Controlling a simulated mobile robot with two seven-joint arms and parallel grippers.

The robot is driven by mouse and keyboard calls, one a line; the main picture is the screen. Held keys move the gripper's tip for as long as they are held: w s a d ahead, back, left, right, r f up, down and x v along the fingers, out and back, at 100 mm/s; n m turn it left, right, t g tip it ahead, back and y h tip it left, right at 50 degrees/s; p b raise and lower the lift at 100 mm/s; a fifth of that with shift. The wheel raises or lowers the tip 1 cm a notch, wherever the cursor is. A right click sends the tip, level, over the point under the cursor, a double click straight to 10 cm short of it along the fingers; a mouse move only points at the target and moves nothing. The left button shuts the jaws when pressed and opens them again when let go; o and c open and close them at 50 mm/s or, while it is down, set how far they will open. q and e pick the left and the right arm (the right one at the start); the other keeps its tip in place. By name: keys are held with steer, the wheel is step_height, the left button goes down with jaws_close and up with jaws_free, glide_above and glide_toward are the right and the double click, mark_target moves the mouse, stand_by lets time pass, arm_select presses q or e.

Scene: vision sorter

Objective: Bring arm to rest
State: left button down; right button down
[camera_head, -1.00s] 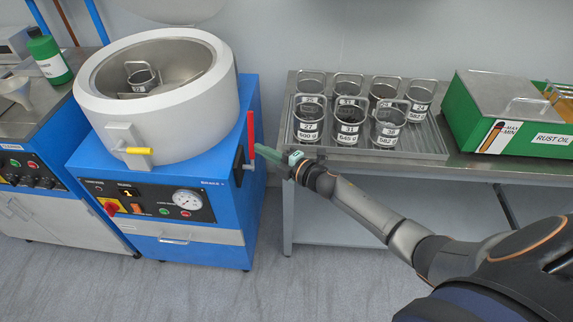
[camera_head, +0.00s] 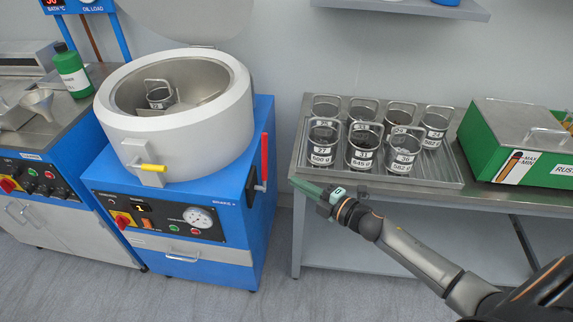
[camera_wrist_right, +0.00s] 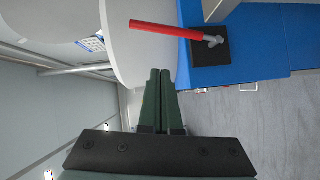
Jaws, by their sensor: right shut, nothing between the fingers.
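My right gripper (camera_head: 306,187) is shut and empty in the head view, in front of the left end of the metal table. Its green fingers also show pressed together in the right wrist view (camera_wrist_right: 160,85). It is apart from the red brake lever (camera_head: 264,158), which stands upright on the right side of the blue centrifuge machine (camera_head: 245,205). The lever also shows in the right wrist view (camera_wrist_right: 170,29), beyond the fingertips. My left gripper is not in view.
The machine's white drum (camera_head: 195,135) is open, with one metal cup (camera_head: 160,97) inside. Several labelled cups stand in a tray (camera_head: 440,182) on the table. A green rust oil box (camera_head: 490,150) is at the right. Grey floor (camera_head: 240,300) is clear in front.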

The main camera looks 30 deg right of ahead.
steer(key=s+a+f+m+g+h, duration=0.1)
steer(key=s+a+f+m+g, duration=0.1)
steer(key=s+m, duration=0.4)
steer(key=s+a+f+m+g+h, duration=0.1)
steer(key=s+a+f+m, duration=0.3)
steer(key=s, duration=0.6)
steer(key=s+a+f+m+g+h, duration=0.2)
steer(key=s+a+f+m+g, duration=0.1)
steer(key=s+f+m, duration=0.4)
steer(key=shift+s+a+f+m, duration=0.4)
steer(key=shift+a+f+m, duration=0.15)
steer(key=shift+f+m, duration=0.25)
